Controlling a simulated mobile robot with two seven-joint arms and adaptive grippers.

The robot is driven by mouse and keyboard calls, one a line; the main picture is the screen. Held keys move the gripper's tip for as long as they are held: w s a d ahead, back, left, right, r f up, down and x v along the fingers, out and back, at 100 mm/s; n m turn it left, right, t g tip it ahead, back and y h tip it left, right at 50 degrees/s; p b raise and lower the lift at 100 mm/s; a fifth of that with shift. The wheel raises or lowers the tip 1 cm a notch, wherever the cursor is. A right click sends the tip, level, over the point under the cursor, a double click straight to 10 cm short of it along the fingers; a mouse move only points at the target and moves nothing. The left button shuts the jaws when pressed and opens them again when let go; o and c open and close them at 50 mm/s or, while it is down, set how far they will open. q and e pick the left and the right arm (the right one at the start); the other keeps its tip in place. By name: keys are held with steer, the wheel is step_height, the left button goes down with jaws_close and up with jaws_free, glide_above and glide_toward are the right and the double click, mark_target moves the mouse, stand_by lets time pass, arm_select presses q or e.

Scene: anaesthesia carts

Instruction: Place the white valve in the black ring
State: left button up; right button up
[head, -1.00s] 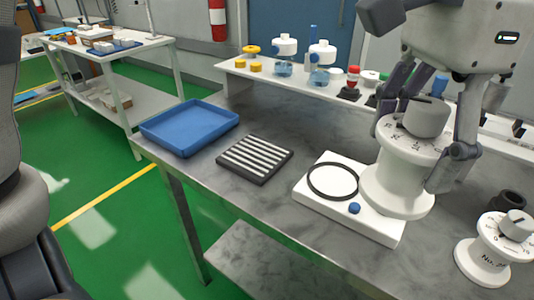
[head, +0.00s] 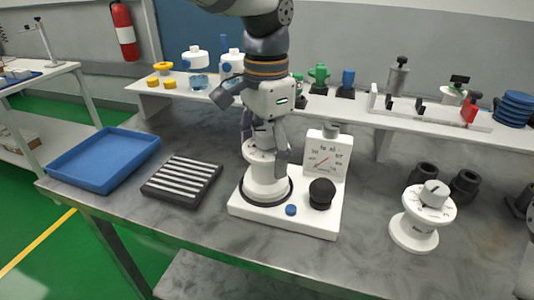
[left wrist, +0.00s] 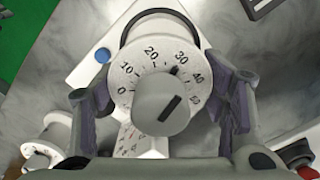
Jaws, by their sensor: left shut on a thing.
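My left gripper (head: 265,150) is shut on the white valve (head: 265,183), fingers on both sides below its grey knob. The valve is upright, with its foot in line with the black ring (head: 287,197) on the white base plate (head: 320,229). The ring shows around the foot; I cannot tell whether the foot rests on the plate or is slightly above it. In the left wrist view the valve's numbered dial (left wrist: 127,72) faces the camera between the fingers (left wrist: 165,105), and an arc of the ring (left wrist: 160,11) shows beyond it. My right gripper is not in view.
The base plate carries a gauge panel (head: 325,158), a black knob (head: 321,193) and a blue button (head: 291,210). A second white valve (head: 414,232) stands to the right. A slotted black block (head: 182,181) and blue tray (head: 103,160) are left. A shelf (head: 345,107) runs behind.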

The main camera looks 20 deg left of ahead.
arm_select(q)
steer(key=shift+f, duration=0.35)
steer(key=shift+f, duration=0.15)
steer(key=o, duration=1.3)
steer(key=shift+o, duration=0.2)
step_height(320, 180, up, 12)
steer(key=shift+r, duration=0.15)
